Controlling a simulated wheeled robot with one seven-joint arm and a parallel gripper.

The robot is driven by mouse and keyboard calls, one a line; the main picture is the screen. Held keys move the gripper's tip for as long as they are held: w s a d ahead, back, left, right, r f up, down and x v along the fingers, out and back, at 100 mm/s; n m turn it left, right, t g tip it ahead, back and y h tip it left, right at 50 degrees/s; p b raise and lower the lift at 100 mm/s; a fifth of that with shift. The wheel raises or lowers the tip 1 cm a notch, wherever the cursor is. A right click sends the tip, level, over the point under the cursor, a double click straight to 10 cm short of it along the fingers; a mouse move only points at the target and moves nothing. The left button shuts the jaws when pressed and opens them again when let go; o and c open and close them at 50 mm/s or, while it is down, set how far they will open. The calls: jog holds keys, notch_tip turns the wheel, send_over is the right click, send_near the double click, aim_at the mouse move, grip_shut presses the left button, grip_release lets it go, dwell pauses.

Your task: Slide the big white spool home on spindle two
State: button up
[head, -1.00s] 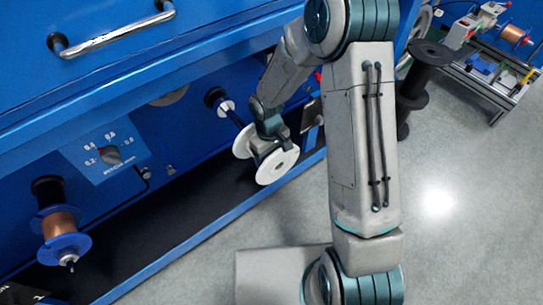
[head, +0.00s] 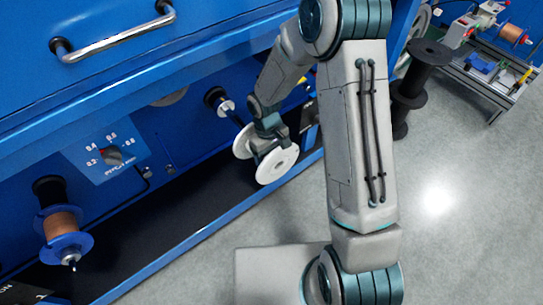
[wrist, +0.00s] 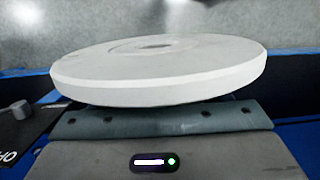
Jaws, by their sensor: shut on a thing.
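The big white spool (head: 279,164) hangs at the front of the blue machine in the head view, its two round flanges showing. My gripper (head: 266,148) is shut on it between the flanges. In the wrist view one white flange (wrist: 158,88) with a centre hole lies across the picture, just beyond my gripper's grey body; the fingertips are hidden there. A spindle (head: 226,106) with a dark base and pale collar sticks out of the machine face, up and left of the spool, pointing towards it. I cannot tell whether its tip is inside the spool's bore.
A copper-wound spool with blue flanges (head: 66,236) sits on another spindle at lower left. A dial panel (head: 108,156) is on the machine face. A dark spool stack (head: 425,80) stands on the floor at right, near a bench.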

jog(key=shift+w+a, duration=0.1)
jog(key=shift+w+a, duration=0.75)
jog(key=shift+w, duration=0.35)
jog(key=shift+w+a, duration=0.1)
dwell(0.6)
jog(key=shift+w+a+p, duration=0.2)
jog(key=shift+w+a, duration=0.2)
jog(key=shift+w, duration=0.2)
jog(key=shift+w+a+p, duration=0.2)
jog(key=shift+w+a, duration=0.15)
jog(key=shift+w, duration=0.2)
jog(key=shift+w+a+r, duration=0.1)
jog(key=shift+w, duration=0.05)
dwell(0.5)
